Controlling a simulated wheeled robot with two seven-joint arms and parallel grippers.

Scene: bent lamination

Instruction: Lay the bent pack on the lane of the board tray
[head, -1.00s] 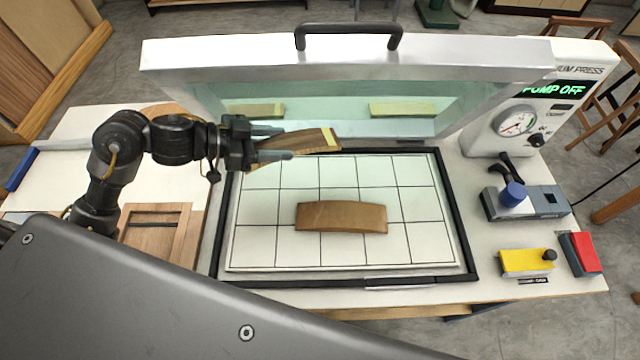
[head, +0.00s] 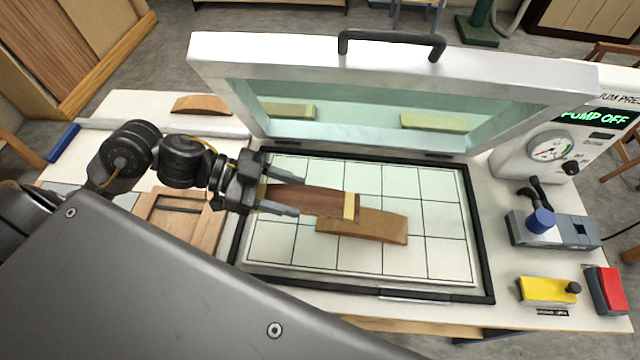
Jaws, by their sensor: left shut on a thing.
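My left gripper (head: 290,192) is shut on the bent pack (head: 318,201), a dark brown curved strip with a pale yellow band near its right end. The pack is above the press bed, and its right end overlaps a curved wooden block (head: 375,227) in the picture. I cannot tell whether they touch. The wooden board tray (head: 150,205) lies left of the press bed, with a dark slot-like lane in it. My arm and body hide part of the tray. My right gripper is not in view.
The gridded press bed (head: 440,262) has a dark frame, with the raised lid (head: 480,75) behind it. Another curved wooden piece (head: 203,104) lies at the back left. A gauge box (head: 548,150) reading "PUMP OFF" and yellow (head: 546,289) and red (head: 611,289) controls stand right.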

